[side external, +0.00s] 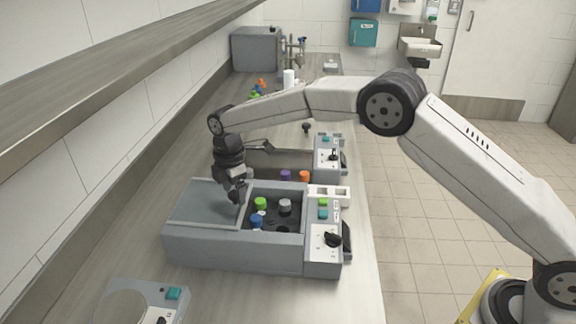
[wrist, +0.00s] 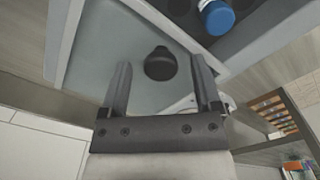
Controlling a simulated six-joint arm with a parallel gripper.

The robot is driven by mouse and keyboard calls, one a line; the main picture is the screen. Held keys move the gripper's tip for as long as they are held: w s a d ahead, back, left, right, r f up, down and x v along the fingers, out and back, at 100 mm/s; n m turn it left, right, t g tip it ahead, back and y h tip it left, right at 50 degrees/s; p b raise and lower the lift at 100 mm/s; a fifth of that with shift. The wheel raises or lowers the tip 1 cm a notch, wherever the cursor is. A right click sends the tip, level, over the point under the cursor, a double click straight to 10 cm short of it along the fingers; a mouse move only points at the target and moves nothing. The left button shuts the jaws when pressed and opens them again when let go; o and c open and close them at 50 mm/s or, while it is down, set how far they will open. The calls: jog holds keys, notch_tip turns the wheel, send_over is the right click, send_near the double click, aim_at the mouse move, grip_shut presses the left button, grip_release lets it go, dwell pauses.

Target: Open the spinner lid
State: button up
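The near grey spinner box (side external: 235,251) stands on the counter. Its flat grey lid (side external: 197,203) covers the left part, and the right part shows a dark well (side external: 288,219) with green, grey and blue caps. In the wrist view the light grey lid (wrist: 100,45) carries a round black knob (wrist: 160,64). My gripper (side external: 237,196) is low over the lid in the side view, where it hides the knob. In the wrist view my gripper (wrist: 161,80) is open, with one finger on each side of the knob and gaps between.
The box's control panel (side external: 325,243) with a black dial is at its right. Another box (side external: 328,153) with purple and orange caps (side external: 304,176) stands behind. A grey device (side external: 143,298) is in front. The wall and shelf (side external: 90,65) bound the counter on the left.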

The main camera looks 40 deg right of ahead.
jog(key=shift+r, duration=3.9)
jog(key=shift+s+d, duration=0.1)
jog(key=shift+s+d+m, duration=0.25)
jog(key=shift+d+m, duration=0.15)
jog(key=shift+d, duration=0.05)
jog(key=s+d+f+m+t, duration=0.1)
jog(key=s+d+f+m, duration=0.1)
jog(key=s+d+m, duration=0.3)
jog(key=s+d+f+m, duration=0.2)
jog(key=s+d+m, duration=0.3)
jog(key=s, duration=0.9)
jog(key=s+d+f+m+t, duration=0.1)
jog(key=s+d+m, duration=0.4)
jog(key=s, duration=0.5)
jog(key=shift+s+d+f+m+t, duration=0.15)
jog(key=shift+d+f+m+t, duration=0.25)
jog(key=shift+m, duration=0.7)
